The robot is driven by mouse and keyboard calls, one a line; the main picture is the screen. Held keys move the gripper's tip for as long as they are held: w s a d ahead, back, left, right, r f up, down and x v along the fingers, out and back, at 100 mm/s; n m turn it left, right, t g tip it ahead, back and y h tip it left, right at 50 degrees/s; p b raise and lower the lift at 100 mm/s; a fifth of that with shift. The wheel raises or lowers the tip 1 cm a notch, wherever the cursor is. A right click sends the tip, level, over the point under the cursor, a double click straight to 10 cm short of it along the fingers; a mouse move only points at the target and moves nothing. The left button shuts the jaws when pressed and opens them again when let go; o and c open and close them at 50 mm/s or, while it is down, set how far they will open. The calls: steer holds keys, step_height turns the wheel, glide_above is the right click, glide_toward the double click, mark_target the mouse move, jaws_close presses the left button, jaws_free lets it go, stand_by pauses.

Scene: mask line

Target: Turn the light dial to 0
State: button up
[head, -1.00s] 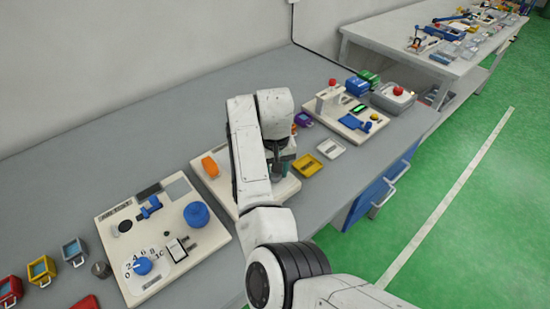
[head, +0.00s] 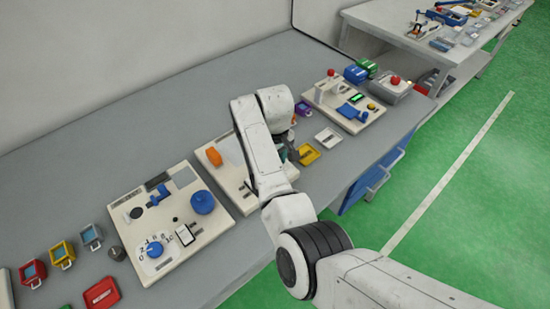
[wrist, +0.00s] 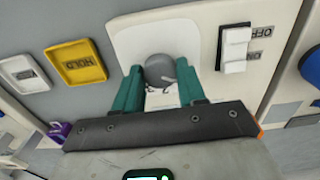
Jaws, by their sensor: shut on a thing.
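In the wrist view, the two green fingers of my gripper (wrist: 161,88) are closed around a grey round knob (wrist: 160,66) on a white plate (wrist: 124,40). The knob lies between the fingertips; any numbers around it are hidden or unreadable. In the head view, my arm covers most of the middle cream board (head: 218,171), and the gripper is largely hidden behind it. Another dial, a blue knob (head: 155,249) on a white numbered plate, sits on the left board (head: 214,233), away from my gripper.
A white switch (wrist: 236,50) marked OFF is right of the knob in the wrist view. A yellow HOLD tray (wrist: 75,62) and a white tray (wrist: 22,76) lie to its left. A third board (head: 361,127) and a grey box (head: 400,97) stand farther along the bench.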

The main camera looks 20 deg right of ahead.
steer(key=o, duration=1)
steer(key=shift+o, duration=0.2)
steer(key=shift+r, duration=0.1)
step_height(320, 180, up, 11)
steer(key=b, duration=0.1)
steer(key=shift+f, duration=0.2)
steer(key=s+d+f+m+h, duration=0.1)
steer(key=s+d+f, duration=0.4)
steer(key=s+f, duration=0.25)
steer(key=s+d+f+m, duration=0.2)
steer(key=s+d+f, duration=0.35)
steer(key=s, duration=0.35)
steer(key=s+a+f, duration=0.1)
steer(key=s, duration=1)
steer(key=s+a+f+m+t, duration=0.1)
steer(key=s, duration=1)
steer(key=shift+a+f+m+y, duration=0.15)
steer(key=shift+a+m+y, duration=0.15)
steer(key=shift+y, duration=0.1)
